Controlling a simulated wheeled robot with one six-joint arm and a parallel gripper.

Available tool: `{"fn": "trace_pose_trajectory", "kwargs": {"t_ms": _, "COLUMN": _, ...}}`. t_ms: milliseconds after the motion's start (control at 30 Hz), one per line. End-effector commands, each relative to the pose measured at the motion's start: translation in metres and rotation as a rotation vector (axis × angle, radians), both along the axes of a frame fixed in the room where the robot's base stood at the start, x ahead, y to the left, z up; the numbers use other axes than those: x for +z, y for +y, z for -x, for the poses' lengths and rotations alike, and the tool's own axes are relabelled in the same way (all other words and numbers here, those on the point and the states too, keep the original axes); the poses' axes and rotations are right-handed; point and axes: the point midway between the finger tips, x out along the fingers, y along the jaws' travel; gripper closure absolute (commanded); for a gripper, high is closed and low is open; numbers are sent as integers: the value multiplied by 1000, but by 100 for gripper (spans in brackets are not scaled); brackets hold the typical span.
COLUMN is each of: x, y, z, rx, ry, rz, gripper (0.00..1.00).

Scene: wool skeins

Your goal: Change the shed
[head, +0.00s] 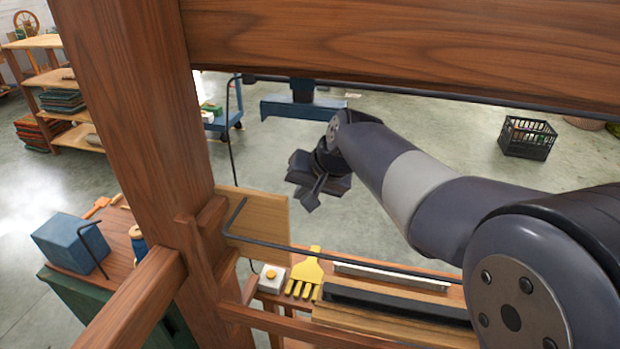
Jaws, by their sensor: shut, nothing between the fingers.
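A wooden loom-like frame fills the near view, with a thick post (140,110) at left and a heavy beam (400,45) across the top. A small white box with a yellow button (270,273) sits on the wooden shelf behind the lower rail. A yellow fork-shaped tool (306,275) lies right beside it. A thin dark bent rod (330,251) runs above them. My gripper (309,200) is shut and empty, in the air beyond the frame, above and apart from the button box. I cannot tell any threads or a shed.
A long dark bar (400,303) and a pale strip (390,274) lie right of the fork. A wooden board (258,215) stands beside the post. A blue block (75,243) sits on a side table at left. A black crate (527,137) stands on the open floor.

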Motion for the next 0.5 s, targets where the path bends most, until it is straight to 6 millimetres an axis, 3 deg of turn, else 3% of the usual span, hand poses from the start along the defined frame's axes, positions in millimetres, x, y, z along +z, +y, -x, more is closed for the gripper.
{"fn": "trace_pose_trajectory", "kwargs": {"t_ms": 100, "x": -18, "y": 11, "z": -10, "rx": 4, "ry": 3, "rz": 0, "gripper": 100}}
{"fn": "trace_pose_trajectory", "kwargs": {"t_ms": 300, "x": -19, "y": 37, "z": -15, "rx": 3, "ry": 1, "rz": 0, "gripper": 100}}
{"fn": "trace_pose_trajectory", "kwargs": {"t_ms": 500, "x": -21, "y": 45, "z": -17, "rx": 0, "ry": -1, "rz": 0, "gripper": 100}}
